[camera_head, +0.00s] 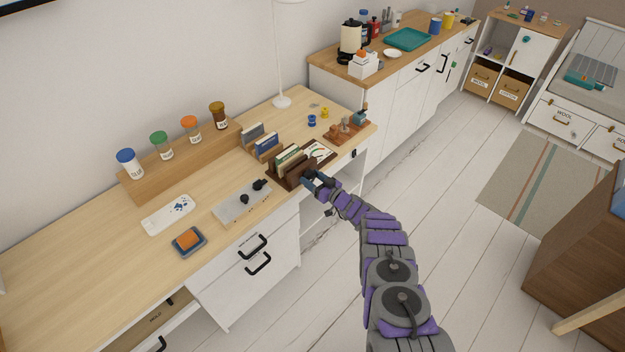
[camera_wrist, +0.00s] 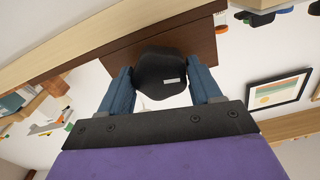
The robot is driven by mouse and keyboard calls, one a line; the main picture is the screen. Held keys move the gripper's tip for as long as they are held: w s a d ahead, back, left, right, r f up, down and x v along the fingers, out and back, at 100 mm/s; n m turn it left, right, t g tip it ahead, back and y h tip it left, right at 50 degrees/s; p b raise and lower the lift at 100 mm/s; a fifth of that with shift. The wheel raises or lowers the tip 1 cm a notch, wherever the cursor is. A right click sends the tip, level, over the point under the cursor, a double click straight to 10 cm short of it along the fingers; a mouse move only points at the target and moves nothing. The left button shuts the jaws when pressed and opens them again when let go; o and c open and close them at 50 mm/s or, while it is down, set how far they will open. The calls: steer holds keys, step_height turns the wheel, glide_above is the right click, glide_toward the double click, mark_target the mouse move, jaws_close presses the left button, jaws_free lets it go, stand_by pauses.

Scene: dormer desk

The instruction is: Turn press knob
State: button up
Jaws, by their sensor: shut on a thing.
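The press knob (camera_wrist: 162,72) is black and faceted, with a small white mark on its face. It sits against the brown wooden board of the press (camera_wrist: 203,42) in the wrist view. My gripper (camera_wrist: 160,84) has one blue finger on each side of the knob and is shut on it. In the head view the dark brown press (camera_head: 296,175) stands at the desk's front edge with books in it. My gripper (camera_head: 314,180) is at its front end, and it hides the knob there.
A grey panel with black knobs (camera_head: 240,203) lies left of the press. A wooden tray with small tools (camera_head: 345,131) is to its right. Book holders (camera_head: 262,143) stand behind it. Floor (camera_head: 440,230) right of the desk is clear.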

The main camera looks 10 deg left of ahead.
steer(key=n, duration=0.1)
steer(key=f+n, duration=0.1)
steer(key=n, duration=0.1)
steer(key=shift+s+f+n+b, duration=0.15)
steer(key=shift+s+n+b, duration=0.1)
steer(key=shift+n+b, duration=0.15)
steer(key=n+b, duration=0.6)
steer(key=shift+w+d+n+b, duration=0.1)
steer(key=shift+n+b, duration=0.2)
steer(key=shift+n, duration=0.1)
steer(key=shift+r, duration=0.25)
steer(key=o, duration=0.9)
steer(key=shift+w, duration=0.15)
steer(key=shift+c, duration=0.2)
steer(key=shift+o, duration=0.9)
steer(key=shift+r, duration=0.2)
